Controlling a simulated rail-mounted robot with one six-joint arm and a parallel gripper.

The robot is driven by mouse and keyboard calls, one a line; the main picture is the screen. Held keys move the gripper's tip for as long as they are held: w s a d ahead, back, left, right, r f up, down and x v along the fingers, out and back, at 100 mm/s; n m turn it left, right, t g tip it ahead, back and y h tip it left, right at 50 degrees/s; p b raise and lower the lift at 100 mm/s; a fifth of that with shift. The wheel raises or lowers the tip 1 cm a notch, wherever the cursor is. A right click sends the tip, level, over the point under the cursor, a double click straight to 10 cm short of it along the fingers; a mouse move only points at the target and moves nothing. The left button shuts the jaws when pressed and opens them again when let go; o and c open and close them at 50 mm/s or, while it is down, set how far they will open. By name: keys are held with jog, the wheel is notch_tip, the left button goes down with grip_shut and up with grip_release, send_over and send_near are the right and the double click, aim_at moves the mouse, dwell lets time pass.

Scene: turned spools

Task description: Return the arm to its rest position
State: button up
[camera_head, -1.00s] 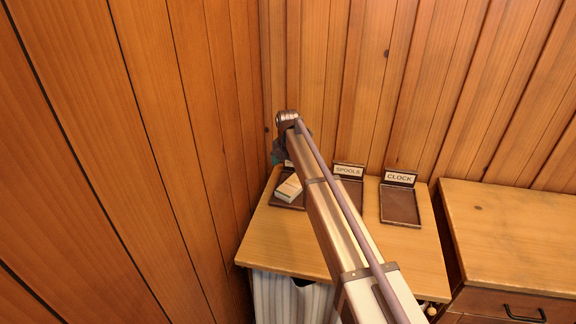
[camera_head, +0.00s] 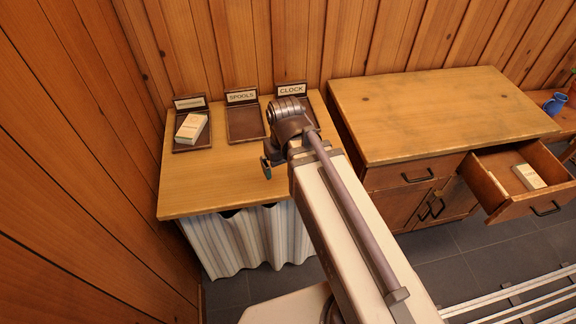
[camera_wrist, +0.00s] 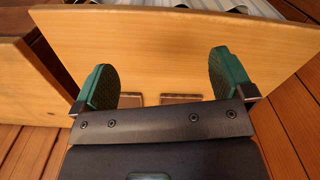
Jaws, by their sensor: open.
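My arm reaches up from the bottom of the head view, bent at a joint near the small table. My gripper (camera_head: 267,168) shows there as a small dark and teal shape over the table's right part, seen from the side. In the wrist view my gripper (camera_wrist: 163,75) is open, its two green-padded fingers wide apart with nothing between them. The bare wooden tabletop (camera_wrist: 165,50) lies beyond the fingers.
The small table (camera_head: 215,185) bears a left tray (camera_head: 178,148) with a pale box (camera_head: 191,128), a SPOOLS tray (camera_head: 244,123) and a partly hidden CLOCK tray. To the right, a cabinet (camera_head: 440,110) has an open drawer (camera_head: 500,209) holding another pale box (camera_head: 529,176).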

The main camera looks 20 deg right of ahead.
jog(key=shift+s+d+m, duration=0.3)
jog(key=shift+s+m, duration=0.4)
dwell(0.6)
dwell(0.4)
